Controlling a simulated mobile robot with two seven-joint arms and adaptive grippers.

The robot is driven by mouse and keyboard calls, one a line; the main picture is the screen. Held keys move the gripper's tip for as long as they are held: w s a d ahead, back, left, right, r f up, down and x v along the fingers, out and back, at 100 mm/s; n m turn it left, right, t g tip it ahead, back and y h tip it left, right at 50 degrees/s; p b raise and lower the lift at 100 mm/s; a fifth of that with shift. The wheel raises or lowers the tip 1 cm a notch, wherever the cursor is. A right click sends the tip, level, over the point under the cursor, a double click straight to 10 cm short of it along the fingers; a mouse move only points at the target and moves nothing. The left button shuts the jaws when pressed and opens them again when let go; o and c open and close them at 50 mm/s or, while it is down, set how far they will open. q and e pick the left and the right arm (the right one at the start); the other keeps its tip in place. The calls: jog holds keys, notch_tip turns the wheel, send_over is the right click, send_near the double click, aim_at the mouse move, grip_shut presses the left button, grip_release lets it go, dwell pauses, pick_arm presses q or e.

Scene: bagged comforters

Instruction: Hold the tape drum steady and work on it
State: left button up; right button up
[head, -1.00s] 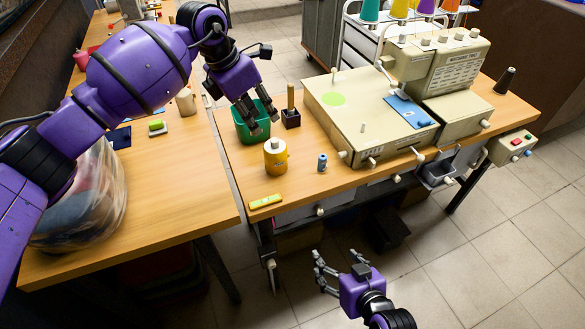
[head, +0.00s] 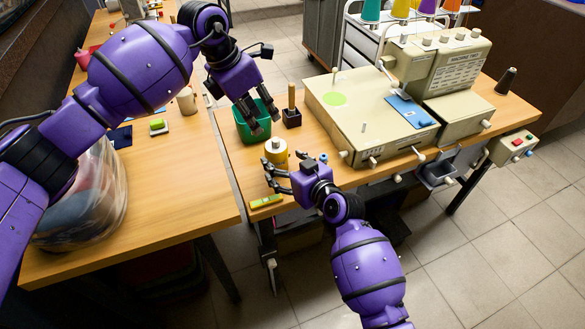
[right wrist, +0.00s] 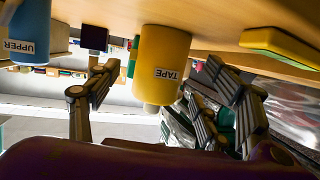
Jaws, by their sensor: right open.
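The tape drum is a yellow cylinder with a pale top knob (head: 276,150), upright near the left end of the sewing table. In the right wrist view, which looks upside down, its TAPE label shows and the drum (right wrist: 160,62) appears between my spread fingers. My right gripper (head: 279,172) is open at the drum's near side; the right wrist view shows its fingers (right wrist: 155,105) apart, and I cannot tell whether they touch it. My left gripper (head: 265,122) hangs over the green bin (head: 243,122), fingers apart, holding nothing visible.
A yellow-green flat item (head: 265,201) lies close by the right gripper. A blue spool labelled UPPER (right wrist: 28,35) stands beside the drum. A dark block with a wooden peg (head: 291,117) and the sewing machine (head: 370,120) stand behind. A bagged comforter (head: 95,200) sits left.

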aim_at(283, 161)
jog(key=shift+x, duration=1.7)
jog(key=c, duration=1.2)
